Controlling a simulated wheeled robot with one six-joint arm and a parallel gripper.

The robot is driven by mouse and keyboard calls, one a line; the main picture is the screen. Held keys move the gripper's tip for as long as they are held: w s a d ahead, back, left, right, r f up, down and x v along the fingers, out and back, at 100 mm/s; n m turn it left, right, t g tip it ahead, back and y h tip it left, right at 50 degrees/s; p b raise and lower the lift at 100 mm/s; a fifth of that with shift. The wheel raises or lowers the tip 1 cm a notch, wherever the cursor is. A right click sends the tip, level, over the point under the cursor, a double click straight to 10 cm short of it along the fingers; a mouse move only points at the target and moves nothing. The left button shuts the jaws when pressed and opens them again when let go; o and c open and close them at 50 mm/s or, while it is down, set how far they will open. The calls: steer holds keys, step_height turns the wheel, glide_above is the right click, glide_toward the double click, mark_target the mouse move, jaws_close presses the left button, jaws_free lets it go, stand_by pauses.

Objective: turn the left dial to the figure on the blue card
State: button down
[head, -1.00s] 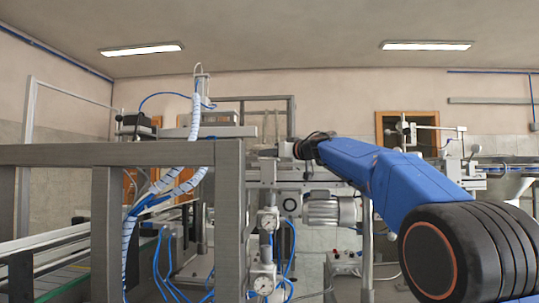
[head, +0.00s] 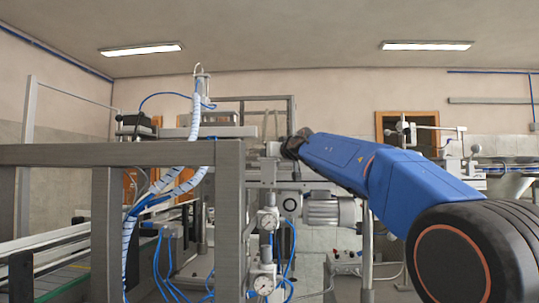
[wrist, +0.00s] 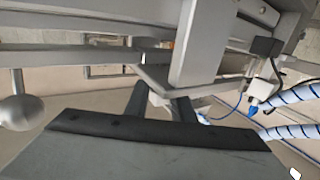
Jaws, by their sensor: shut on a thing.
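My gripper shows in the wrist view (wrist: 160,95) as two dark fingers on a dark bar. The fingers are closed up around a light grey part (wrist: 158,97) whose shape I cannot make out. In the head view my arm reaches left to the machine frame, and its end is small against the metalwork there. I cannot make out a left dial for certain, and no blue card or figure can be read.
A grey frame post (head: 230,215) and beam (head: 120,154) stand close on the left. Blue and white hoses (head: 128,245) hang beside the post. A motor (head: 330,211) lies below my arm. A rounded metal knob (wrist: 18,112) shows in the wrist view.

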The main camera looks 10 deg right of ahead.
steer(key=shift+f, duration=0.1)
steer(key=c, duration=1.5)
jaws_free()
steer(key=shift+s+d, duration=0.15)
steer(key=shift+s, duration=0.4)
steer(key=v, duration=1.6)
steer(key=shift+s, duration=0.15)
